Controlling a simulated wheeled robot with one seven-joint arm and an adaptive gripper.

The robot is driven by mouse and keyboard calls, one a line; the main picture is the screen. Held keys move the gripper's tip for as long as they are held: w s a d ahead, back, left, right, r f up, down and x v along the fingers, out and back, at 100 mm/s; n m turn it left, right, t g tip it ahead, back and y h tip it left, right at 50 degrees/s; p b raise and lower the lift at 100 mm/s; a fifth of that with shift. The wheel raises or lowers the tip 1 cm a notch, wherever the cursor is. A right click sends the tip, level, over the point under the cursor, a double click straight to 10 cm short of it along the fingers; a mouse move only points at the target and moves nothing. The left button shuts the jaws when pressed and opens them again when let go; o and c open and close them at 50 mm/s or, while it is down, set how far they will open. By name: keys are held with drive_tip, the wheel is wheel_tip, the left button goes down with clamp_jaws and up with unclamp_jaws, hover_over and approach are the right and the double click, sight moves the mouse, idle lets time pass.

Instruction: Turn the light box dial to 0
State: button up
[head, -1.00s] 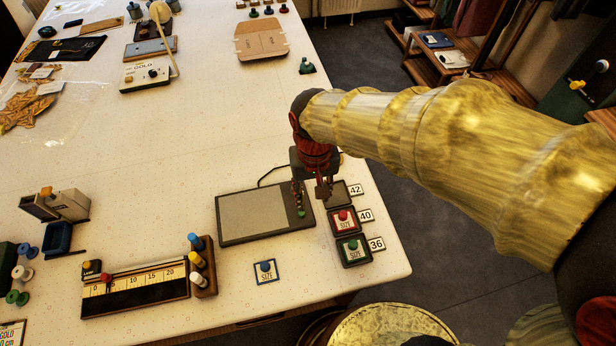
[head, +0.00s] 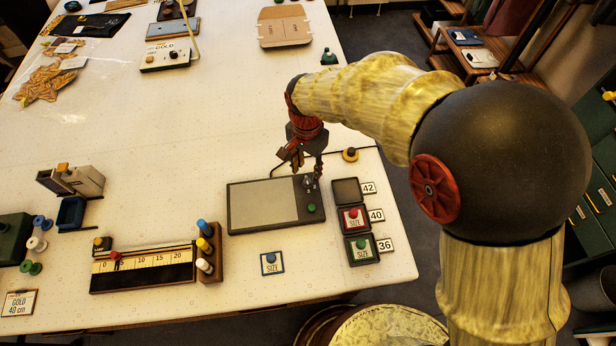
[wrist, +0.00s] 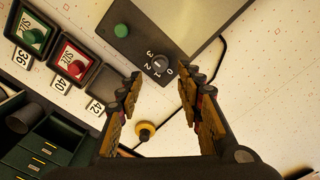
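The light box (head: 262,207) is a dark slab with a pale grey panel, lying flat on the table. Its small dial (head: 308,183) is on the right-hand strip, above a green button (head: 311,208). In the wrist view the dial (wrist: 160,63) is a dark knob ringed by the numbers 0 to 3; I cannot tell surely which number it points at. My gripper (head: 304,168) is above the dial end of the light box. In the wrist view my gripper (wrist: 158,82) is open, its fingers apart and empty, with the dial just beyond the gap between the fingertips.
Three small trays stand right of the light box, by tags 42, 40 and 36; the red-knobbed SIZE block (head: 353,217) is in the middle one. A yellow-ringed black knob (head: 350,155) is behind them. A cable runs behind the box.

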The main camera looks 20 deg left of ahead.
sight(307, 181)
drive_tip(key=shift+f+b, duration=0.35)
drive_tip(key=shift+f, duration=2.35)
drive_tip(key=c, duration=0.3)
clamp_jaws()
